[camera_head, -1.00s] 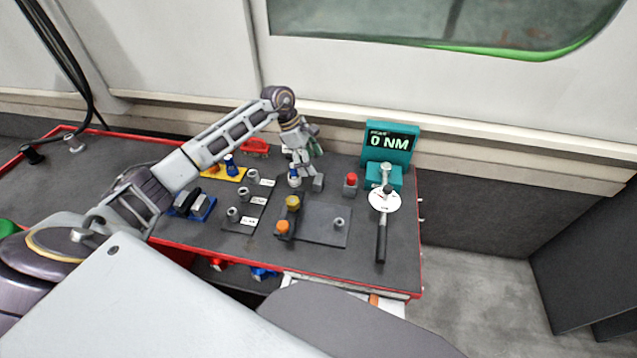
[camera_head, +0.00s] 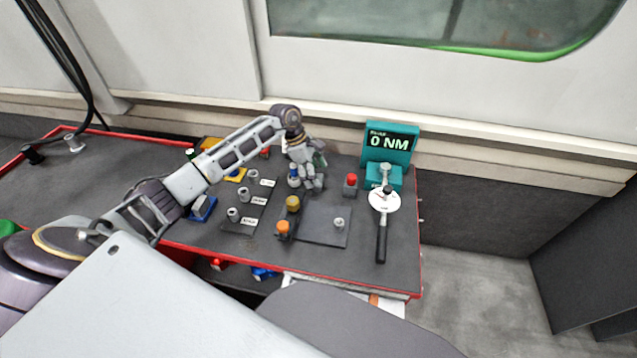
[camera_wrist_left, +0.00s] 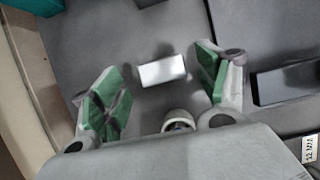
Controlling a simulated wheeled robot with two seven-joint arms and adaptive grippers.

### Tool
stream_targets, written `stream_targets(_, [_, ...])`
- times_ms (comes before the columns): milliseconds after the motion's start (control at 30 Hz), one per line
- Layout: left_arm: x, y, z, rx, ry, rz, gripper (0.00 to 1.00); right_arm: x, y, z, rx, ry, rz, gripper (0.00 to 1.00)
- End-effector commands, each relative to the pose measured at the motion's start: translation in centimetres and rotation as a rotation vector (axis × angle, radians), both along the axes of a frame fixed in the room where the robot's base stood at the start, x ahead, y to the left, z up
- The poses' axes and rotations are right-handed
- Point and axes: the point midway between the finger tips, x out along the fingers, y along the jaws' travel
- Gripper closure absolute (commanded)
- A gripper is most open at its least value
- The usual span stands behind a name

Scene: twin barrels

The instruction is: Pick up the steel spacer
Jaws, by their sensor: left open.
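The steel spacer (camera_wrist_left: 162,71), a bright small metal block, lies on the dark bench top in the left wrist view. My left gripper (camera_wrist_left: 155,85) is open, its green-padded fingers on either side of the block with gaps visible. In the head view, the left gripper (camera_head: 307,182) hangs low over the back of the bench, and its fingers largely hide the block. My right gripper is not in view.
A red-topped post (camera_head: 351,184) and the teal torque display (camera_head: 389,148) stand to the right. A dark plate (camera_head: 320,230) and orange-topped part (camera_head: 283,229) lie in front.

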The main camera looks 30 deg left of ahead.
Motion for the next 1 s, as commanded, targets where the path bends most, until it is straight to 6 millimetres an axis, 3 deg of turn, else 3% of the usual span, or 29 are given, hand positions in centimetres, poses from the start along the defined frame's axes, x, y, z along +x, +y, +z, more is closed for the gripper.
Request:
stream_targets(300, [0.1, -1.1, -2.7, -0.001, 0.000, 0.001, 0.26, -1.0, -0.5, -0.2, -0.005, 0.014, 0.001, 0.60])
stream_targets(833, [0.1, -1.1, -3.0, 0.000, 0.000, 0.000, 0.26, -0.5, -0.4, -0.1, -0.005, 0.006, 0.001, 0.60])
stream_targets(1000, [0.1, -1.1, -3.0, 0.000, 0.000, 0.000, 0.48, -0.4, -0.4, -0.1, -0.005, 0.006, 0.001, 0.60])
